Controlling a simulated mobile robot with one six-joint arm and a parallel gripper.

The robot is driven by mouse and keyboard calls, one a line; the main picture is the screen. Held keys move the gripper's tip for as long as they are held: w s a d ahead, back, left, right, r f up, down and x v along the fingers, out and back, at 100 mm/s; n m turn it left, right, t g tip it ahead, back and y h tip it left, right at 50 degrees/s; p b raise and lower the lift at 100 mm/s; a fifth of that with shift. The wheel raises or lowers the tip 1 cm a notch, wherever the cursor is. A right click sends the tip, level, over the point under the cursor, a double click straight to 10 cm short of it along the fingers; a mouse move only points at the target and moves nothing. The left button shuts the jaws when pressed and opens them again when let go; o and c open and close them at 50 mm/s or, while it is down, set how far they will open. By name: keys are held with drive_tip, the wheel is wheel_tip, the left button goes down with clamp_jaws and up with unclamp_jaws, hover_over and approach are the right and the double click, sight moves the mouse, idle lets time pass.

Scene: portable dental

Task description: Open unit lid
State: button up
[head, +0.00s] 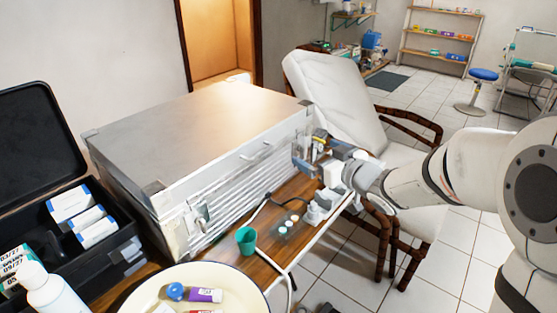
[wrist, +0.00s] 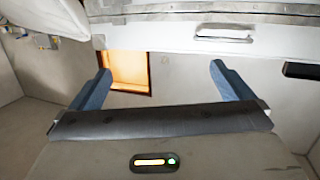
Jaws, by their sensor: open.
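The unit is a large silver metal case (head: 220,185) on the wooden table in the head view. Its flat lid (head: 200,125) looks shut. A small handle (head: 262,152) is on the upper front side, and a latch (head: 198,218) shows toward the left corner. My gripper (head: 322,157) is at the case's right front corner; the right latch area is partly hidden behind it. In the wrist view, my gripper (wrist: 160,78) has its two blue fingers wide apart with nothing held between them. A pale edge with a handle (wrist: 225,37) crosses above the fingers.
A teal cup (head: 246,240), small white-capped items (head: 288,224) and a cable lie before the case. A cream plate (head: 235,285) holds tubes. An open black box (head: 125,250) stands left. A white reclining chair (head: 335,95) stands close behind my gripper.

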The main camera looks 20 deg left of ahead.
drive_tip(key=s+a+f+n+g+y, duration=0.1)
drive_tip(key=a+g+y, duration=0.1)
drive_tip(key=a, duration=0.5)
drive_tip(key=s+a+f+n+g+y+b, duration=0.1)
drive_tip(key=a+n+g+y, duration=0.1)
drive_tip(key=a, duration=0.4)
drive_tip(key=shift+a, duration=0.4)
drive_tip(key=shift+f, duration=0.1)
